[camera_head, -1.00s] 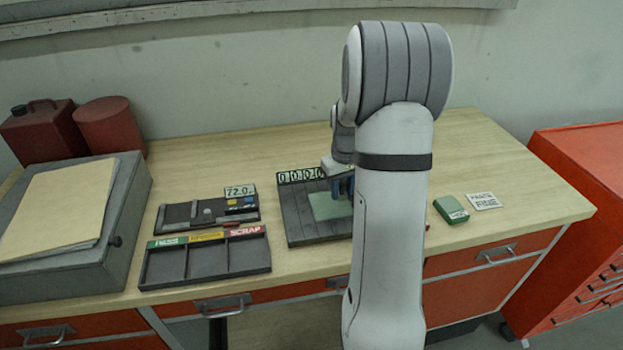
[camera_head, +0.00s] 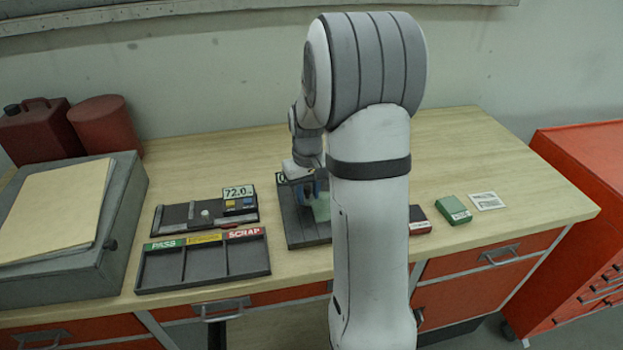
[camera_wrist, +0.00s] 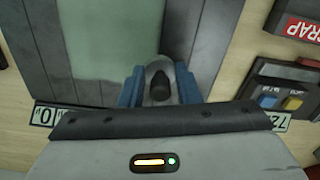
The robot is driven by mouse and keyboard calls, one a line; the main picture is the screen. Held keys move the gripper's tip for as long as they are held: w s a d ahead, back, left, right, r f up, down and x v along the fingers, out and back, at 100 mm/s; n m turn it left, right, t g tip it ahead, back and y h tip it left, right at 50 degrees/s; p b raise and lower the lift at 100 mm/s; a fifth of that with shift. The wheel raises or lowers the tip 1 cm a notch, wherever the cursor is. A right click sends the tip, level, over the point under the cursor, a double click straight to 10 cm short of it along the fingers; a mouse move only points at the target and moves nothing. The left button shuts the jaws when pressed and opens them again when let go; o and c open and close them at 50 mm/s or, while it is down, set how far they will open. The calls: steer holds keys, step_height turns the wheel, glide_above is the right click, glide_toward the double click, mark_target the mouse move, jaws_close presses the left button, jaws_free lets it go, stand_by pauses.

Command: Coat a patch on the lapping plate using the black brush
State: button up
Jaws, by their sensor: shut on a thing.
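The lapping plate (camera_head: 292,222) is a dark grooved slab on the bench, partly hidden by my arm. A pale green patch (camera_head: 321,208) lies on it; the patch also shows in the wrist view (camera_wrist: 112,45). My gripper (camera_head: 307,187) is low over the plate, with blue fingers. In the wrist view my gripper (camera_wrist: 160,88) is shut on the black brush (camera_wrist: 160,84), whose dark top shows between the fingers. The brush is over the plate beside the green patch. Its bristles are hidden, so I cannot tell whether they touch the plate.
A three-compartment tray labelled PASS and SCRAP (camera_head: 142,268) and a gauge fixture reading 72.0 (camera_head: 181,219) stand left of the plate. To the right are a dark red block (camera_head: 419,222), a green block (camera_head: 452,211) and a white card (camera_head: 486,201). The bench's back right is clear.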

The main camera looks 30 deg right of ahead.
step_height(320, 180, up, 4)
steer(key=shift+s+f+p, duration=0.1)
steer(key=shift+p, duration=0.65)
steer(key=shift+d+r+p, duration=0.1)
steer(key=shift+r+p, duration=1.25)
steer(key=shift+r, duration=0.7)
